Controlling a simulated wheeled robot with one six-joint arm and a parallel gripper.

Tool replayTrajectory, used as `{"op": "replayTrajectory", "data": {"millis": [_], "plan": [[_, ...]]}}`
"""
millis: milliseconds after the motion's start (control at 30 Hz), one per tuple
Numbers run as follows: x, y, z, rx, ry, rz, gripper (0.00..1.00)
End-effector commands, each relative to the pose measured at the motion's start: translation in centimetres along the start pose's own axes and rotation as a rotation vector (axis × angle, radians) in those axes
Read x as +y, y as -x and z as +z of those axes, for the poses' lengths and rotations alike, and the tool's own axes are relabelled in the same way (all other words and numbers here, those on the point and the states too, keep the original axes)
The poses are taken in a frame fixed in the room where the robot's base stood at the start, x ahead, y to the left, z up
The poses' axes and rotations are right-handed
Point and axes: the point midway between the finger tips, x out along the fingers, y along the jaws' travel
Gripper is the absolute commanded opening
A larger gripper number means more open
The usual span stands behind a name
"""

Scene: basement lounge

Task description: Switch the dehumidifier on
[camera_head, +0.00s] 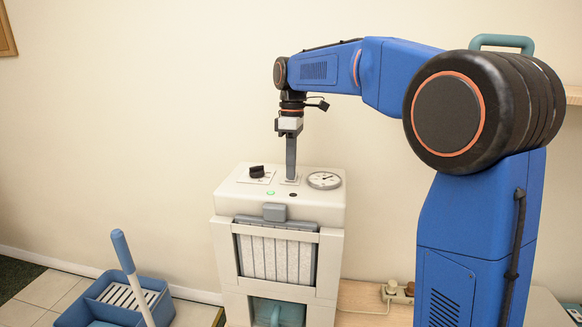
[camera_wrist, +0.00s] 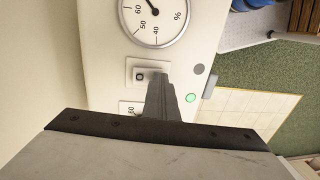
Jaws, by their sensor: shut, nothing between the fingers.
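The dehumidifier (camera_head: 229,196) is a pale boxy unit against the wall. Its top carries a black knob (camera_head: 257,171), a round gauge (camera_head: 324,180), a small green light (camera_head: 270,193) and a dark round spot (camera_head: 293,195). My gripper (camera_head: 290,178) points straight down, shut and empty, with its tips at a small square switch plate between knob and gauge. The green light (camera_wrist: 190,98) looks lit. I cannot tell whether the tips touch the switch.
A blue bucket (camera_head: 90,300) with a handled tool stands on the floor at left. A socket block (camera_head: 397,291) with a cord lies at the right of the dehumidifier. A wooden shelf edge (camera_head: 573,95) is at the far right.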

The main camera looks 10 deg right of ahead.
Motion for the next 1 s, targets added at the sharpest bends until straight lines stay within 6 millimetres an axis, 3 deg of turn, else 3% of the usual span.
{"op": "replayTrajectory", "data": {"millis": [533,833,1000], "plan": [[1.4,0.6,0.0,-0.001,0.0,0.0,0.0],[1.2,0.9,0.0,0.0,0.0,0.001,0.0],[0.0,2.8,0.0,0.002,-0.001,0.002,0.0]]}}
